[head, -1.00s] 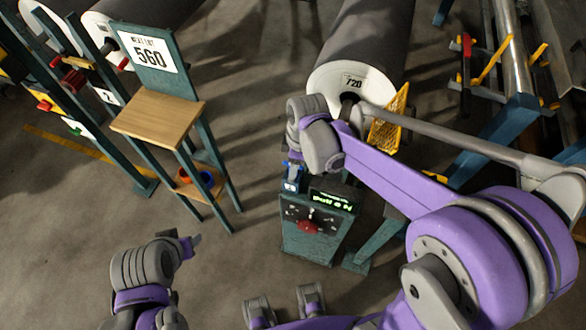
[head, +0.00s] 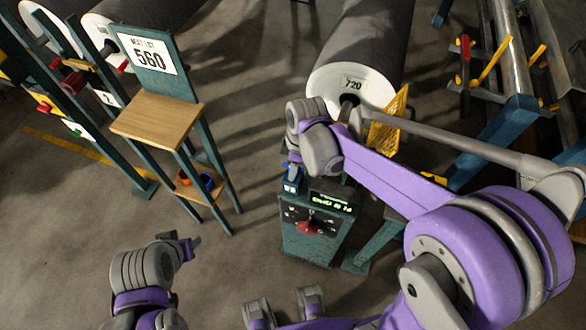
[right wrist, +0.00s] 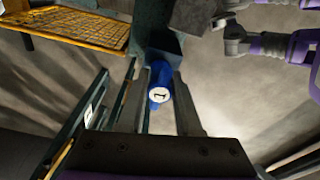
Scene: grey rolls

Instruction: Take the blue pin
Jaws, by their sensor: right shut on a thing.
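The blue pin (right wrist: 161,76), with a round white end marked with a dark figure, shows in the right wrist view. It sits between the two fingers of my right gripper (right wrist: 157,92), which is shut on it. In the head view a small blue part with a white face (head: 291,186) shows below my right wrist, at the top left of the control box (head: 312,243). My right fingers are mostly hidden there by the wrist. My left gripper (head: 190,244) is at the lower left, away from the box; its jaw opening is unclear.
The control box has a green-lit display (head: 331,203) and a red knob (head: 309,228). Behind it lies a grey roll (head: 362,45) marked 720, with a yellow mesh guard (head: 389,118) beside it. A wooden-topped stand (head: 157,117) marked 560 stands left, with clear floor between.

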